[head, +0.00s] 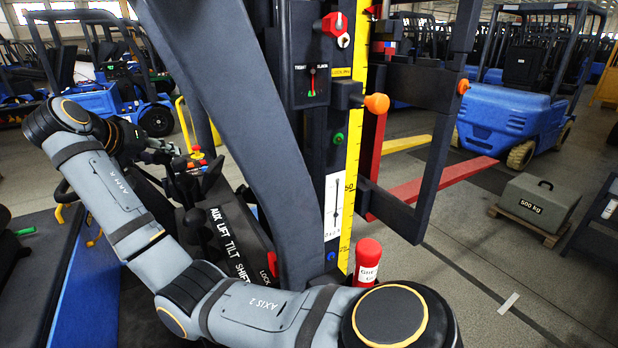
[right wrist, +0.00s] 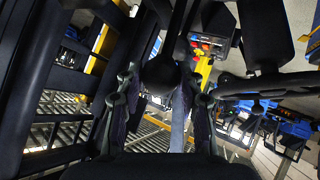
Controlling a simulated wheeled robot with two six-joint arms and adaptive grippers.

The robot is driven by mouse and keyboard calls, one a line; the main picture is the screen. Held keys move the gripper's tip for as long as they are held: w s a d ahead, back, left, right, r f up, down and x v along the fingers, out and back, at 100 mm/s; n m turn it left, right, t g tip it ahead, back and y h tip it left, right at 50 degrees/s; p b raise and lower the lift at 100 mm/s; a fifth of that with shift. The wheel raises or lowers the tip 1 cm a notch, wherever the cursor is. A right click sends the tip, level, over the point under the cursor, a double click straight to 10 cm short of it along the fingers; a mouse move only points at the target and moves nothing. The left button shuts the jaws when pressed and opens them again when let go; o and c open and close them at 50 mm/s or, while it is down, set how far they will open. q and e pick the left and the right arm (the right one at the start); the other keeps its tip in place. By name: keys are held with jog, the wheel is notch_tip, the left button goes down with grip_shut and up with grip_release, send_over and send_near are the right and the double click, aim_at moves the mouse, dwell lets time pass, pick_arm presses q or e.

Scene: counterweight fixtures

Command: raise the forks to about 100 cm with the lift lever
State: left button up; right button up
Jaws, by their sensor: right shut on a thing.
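My right gripper (head: 168,152) reaches in over the lever panel (head: 236,245), which is labelled AUX, LIFT, TILT, SHIFT and LOCK. In the right wrist view its two fingers stand on either side of a black ball knob (right wrist: 160,73), shut on it. The labels are not in that view, so I cannot tell which lever this is. Another black lever knob (head: 195,218) stands nearer the camera. A red fork (head: 440,186) extends to the right of the dark mast, low over the floor. A yellow height scale (head: 347,225) with a 50 mark runs up the mast. My left gripper is out of view.
A TIGHT/SLACK gauge (head: 312,83) and a red knob (head: 335,25) sit on the mast. A red cylinder (head: 368,256) stands at its foot. A 500 kg weight (head: 538,203) rests on a pallet at right. Blue forklifts (head: 503,118) stand behind.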

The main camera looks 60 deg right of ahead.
jog(key=shift+r, duration=0.15)
dwell(0.3)
jog(key=shift+s+d, duration=0.3)
jog(key=shift+d, duration=0.2)
jog(key=shift+s+d, duration=0.25)
jog(key=shift+d, duration=0.25)
jog(key=shift+s+d, duration=0.25)
jog(key=shift+d, duration=0.1)
jog(key=shift+a, duration=0.1)
jog(key=o, duration=1)
jog(key=shift+c, duration=0.2)
